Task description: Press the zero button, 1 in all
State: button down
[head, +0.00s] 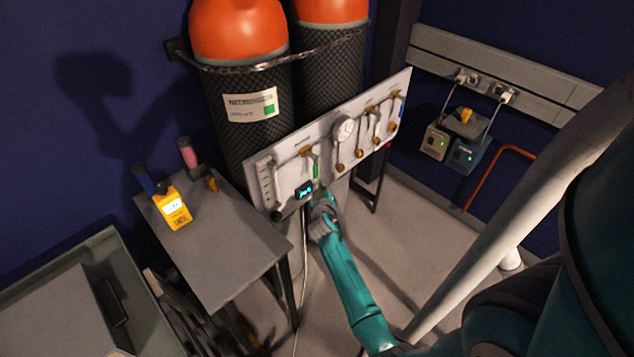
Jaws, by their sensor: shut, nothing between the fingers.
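A pale upright panel (285,172) stands in front of two orange-topped cylinders. A small dark unit with a lit cyan display (304,190) sits low on its left half. My gripper (318,192) is shut and empty, its tip close to the panel just right of the display. I cannot tell whether it touches the panel. No button marked zero can be made out; the area right of the display is partly hidden by my gripper. A green upright part (316,171) shows just above my gripper.
A grey table (222,250) at left holds a yellow handheld meter (171,208) with a lit screen. A round gauge (344,130) and several brass valves are on the panel's right half. A pale slanted pole (520,205) crosses the right side. A cable hangs below the panel.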

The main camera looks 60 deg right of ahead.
jog(key=shift+w, duration=0.35)
dwell(0.9)
jog(key=shift+s, duration=0.1)
jog(key=shift+s+a, duration=0.1)
jog(key=shift+s, duration=0.6)
jog(key=s, duration=0.2)
jog(key=s+a, duration=0.1)
jog(key=s, duration=0.2)
jog(key=shift+a, duration=0.1)
jog(key=shift+w, duration=0.1)
dwell(0.9)
